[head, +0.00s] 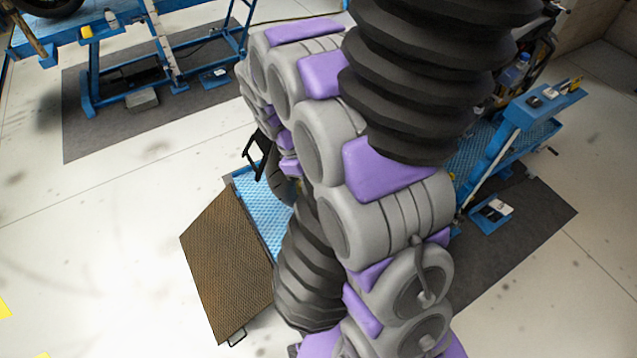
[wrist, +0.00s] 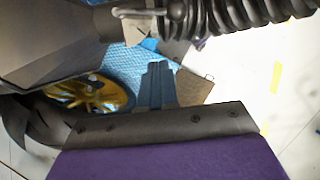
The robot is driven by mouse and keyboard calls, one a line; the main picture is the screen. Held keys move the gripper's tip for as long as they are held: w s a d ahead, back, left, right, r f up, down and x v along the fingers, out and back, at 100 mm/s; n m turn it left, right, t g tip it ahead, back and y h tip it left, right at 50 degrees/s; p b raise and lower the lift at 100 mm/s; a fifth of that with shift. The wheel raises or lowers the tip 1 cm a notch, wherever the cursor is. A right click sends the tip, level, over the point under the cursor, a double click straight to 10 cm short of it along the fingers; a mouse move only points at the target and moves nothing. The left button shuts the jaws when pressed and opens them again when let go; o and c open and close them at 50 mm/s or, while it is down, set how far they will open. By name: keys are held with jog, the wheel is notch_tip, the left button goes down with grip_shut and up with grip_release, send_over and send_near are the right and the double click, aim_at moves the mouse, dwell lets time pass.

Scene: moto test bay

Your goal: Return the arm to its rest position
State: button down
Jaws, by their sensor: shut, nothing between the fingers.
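My arm, grey and purple with black ribbed sleeves, fills the middle of the head view from top to bottom. It is bent and stands in front of a blue lift. My gripper (wrist: 157,68) shows in the wrist view as two dark fingers close together, shut with nothing between them. In that view the fingers are seen against the blue lift deck (wrist: 125,68) and the brown ramp (wrist: 192,90). A yellow-spoked wheel (wrist: 92,93) is to their left. The gripper cannot be made out in the head view, and the arm's rest place is not marked in either view.
In the head view, the brown ramp (head: 225,265) slopes from the lift deck (head: 262,210) to the floor. The blue lift frame (head: 525,112) continues to the right. Another blue lift (head: 130,90) stands on a dark mat at upper left. Pale floor (head: 90,230) is clear at left.

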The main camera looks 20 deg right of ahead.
jog(key=s+a+r+m+t+y+b, duration=0.1)
jog(key=s+m+b, duration=0.7)
jog(key=s, duration=1.8)
jog(key=shift+a+r+m+y, duration=0.35)
jog(key=shift+r+m+y, duration=0.25)
jog(key=shift+y, duration=0.6)
